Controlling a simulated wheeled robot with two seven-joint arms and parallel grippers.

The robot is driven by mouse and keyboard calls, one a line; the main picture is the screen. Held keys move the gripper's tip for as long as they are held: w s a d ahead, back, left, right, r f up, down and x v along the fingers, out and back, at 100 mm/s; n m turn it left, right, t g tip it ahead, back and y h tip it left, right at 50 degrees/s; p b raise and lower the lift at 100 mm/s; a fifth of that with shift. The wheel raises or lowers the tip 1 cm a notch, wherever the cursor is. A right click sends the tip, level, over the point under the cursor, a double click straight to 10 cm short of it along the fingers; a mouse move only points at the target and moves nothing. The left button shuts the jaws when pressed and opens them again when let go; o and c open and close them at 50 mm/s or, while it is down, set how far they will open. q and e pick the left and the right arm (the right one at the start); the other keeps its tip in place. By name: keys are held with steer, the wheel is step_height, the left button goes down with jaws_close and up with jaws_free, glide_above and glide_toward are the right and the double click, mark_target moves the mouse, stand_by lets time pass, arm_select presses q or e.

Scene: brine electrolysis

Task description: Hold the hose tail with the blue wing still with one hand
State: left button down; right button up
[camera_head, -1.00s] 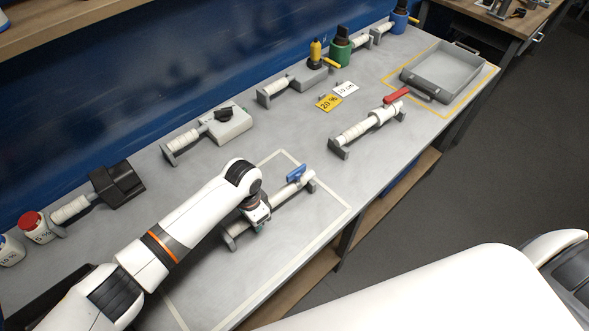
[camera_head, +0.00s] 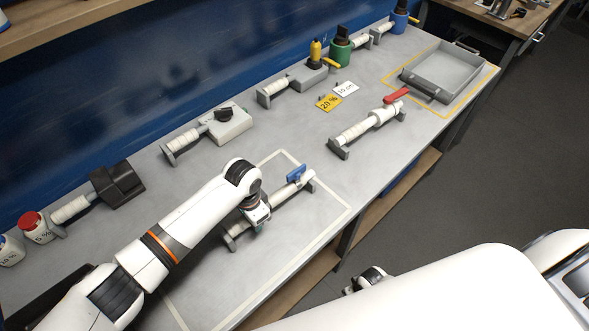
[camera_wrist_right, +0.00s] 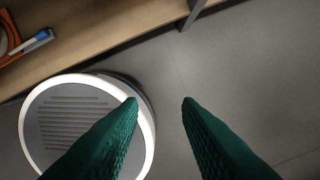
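The hose tail with the blue wing (camera_head: 283,196) lies on a stand inside the pale outlined area of the bench. Its blue wing (camera_head: 296,172) is at its upper right end. My left gripper (camera_head: 259,220) points down over the middle of this hose tail and hides part of it. Its fingers are mostly hidden, so I cannot tell whether they are closed on it. My right gripper (camera_wrist_right: 160,102) is open and empty in the right wrist view, its green fingers apart above the floor, away from the hose tail.
Another hose piece with a red wing (camera_head: 396,96) lies farther right on the bench. A grey tray (camera_head: 437,92) stands at the far right. Several fittings line the blue wall. A wooden lower shelf (camera_wrist_right: 110,38) is near my right gripper.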

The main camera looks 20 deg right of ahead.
mark_target(296, 170)
steer(key=w+r+g, duration=0.1)
steer(key=w+r, duration=0.5)
steer(key=r, duration=0.2)
step_height(296, 170, up, 12)
steer(key=s+f+m+g, duration=0.1)
steer(key=s+m+g, duration=0.1)
steer(key=g, duration=0.2)
steer(key=w+a+r+m, duration=0.2)
steer(key=w+r, duration=0.2)
steer(key=r, duration=0.1)
steer(key=w+a+r+m+t, duration=0.1)
steer(key=w+a+r+m, duration=0.1)
steer(key=w+r, duration=0.3)
steer(key=w+a+r+m, duration=0.1)
steer(key=w+r+m, duration=0.1)
steer(key=w+r, duration=0.3)
steer(key=shift+a, duration=0.4)
steer(key=w+a+r+m+t, duration=0.2)
steer(key=w+r+m, duration=0.1)
steer(key=w+r, duration=0.3)
steer(key=w+a+r+m+t, duration=0.1)
steer(key=w+a+r+m, duration=0.2)
steer(key=r, duration=0.6)
steer(key=shift+w+d+f, duration=0.1)
steer(key=shift+f, duration=1.9)
steer(key=shift+w+d+f, duration=0.1)
steer(key=shift+f, duration=1.85)
steer(key=shift+w+d+f, duration=0.1)
steer(key=shift+f, duration=1.9)
jaws_close()
